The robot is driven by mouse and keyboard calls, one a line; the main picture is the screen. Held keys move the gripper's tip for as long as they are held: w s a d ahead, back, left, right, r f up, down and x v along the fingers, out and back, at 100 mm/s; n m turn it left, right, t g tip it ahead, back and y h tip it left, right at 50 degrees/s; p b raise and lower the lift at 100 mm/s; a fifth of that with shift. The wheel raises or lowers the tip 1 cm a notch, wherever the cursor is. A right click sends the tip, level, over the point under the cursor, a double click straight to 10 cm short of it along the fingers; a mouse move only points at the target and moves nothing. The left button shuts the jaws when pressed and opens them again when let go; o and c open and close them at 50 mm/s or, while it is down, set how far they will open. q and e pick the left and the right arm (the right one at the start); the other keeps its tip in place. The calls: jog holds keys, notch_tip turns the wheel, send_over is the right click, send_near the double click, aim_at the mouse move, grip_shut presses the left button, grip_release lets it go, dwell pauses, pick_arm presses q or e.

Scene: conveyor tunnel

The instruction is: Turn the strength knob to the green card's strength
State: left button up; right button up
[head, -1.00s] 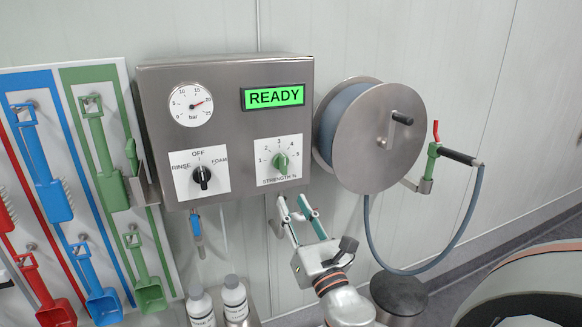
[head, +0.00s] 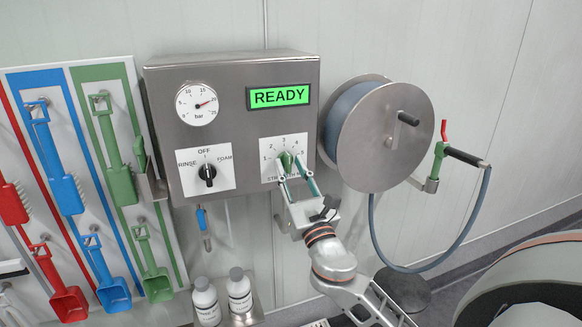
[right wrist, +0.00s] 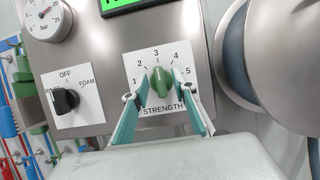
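The green strength knob (head: 286,162) sits on a white dial plate marked 1 to 5 on the steel panel. In the right wrist view the knob (right wrist: 161,82) stands about upright, its upper end near 3. My right gripper (head: 291,166) is open in front of the dial; its teal-lined fingers (right wrist: 161,86) are on either side of the knob, with small gaps seeming to show. A green piece (head: 140,152), possibly the card, stands in a grey holder at the panel's left side; no strength is readable on it. My left gripper is not in view.
A black mode knob (head: 208,173) points up at OFF. The green display (head: 280,96) reads READY. A hose reel (head: 385,130) is close right of the panel. Coloured brushes and scoops hang on the left board. Two white bottles (head: 240,290) stand below.

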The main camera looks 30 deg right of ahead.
grip_shut()
jog(key=shift+m, duration=0.7)
jog(key=m+g+h, duration=0.1)
jog(key=m+h, duration=0.2)
jog(key=m, duration=0.2)
jog(key=shift+a, duration=0.1)
jog(key=shift+w+m+g+h+p, duration=0.15)
jog(key=shift+m+g+h, duration=0.35)
jog(key=shift+m, duration=0.65)
jog(key=shift+s+m+g+h+p, duration=0.15)
jog(key=shift+m+g+h, duration=0.3)
jog(key=shift+m, duration=0.7)
jog(key=shift+w+m, duration=0.1)
jog(key=shift+m, duration=0.2)
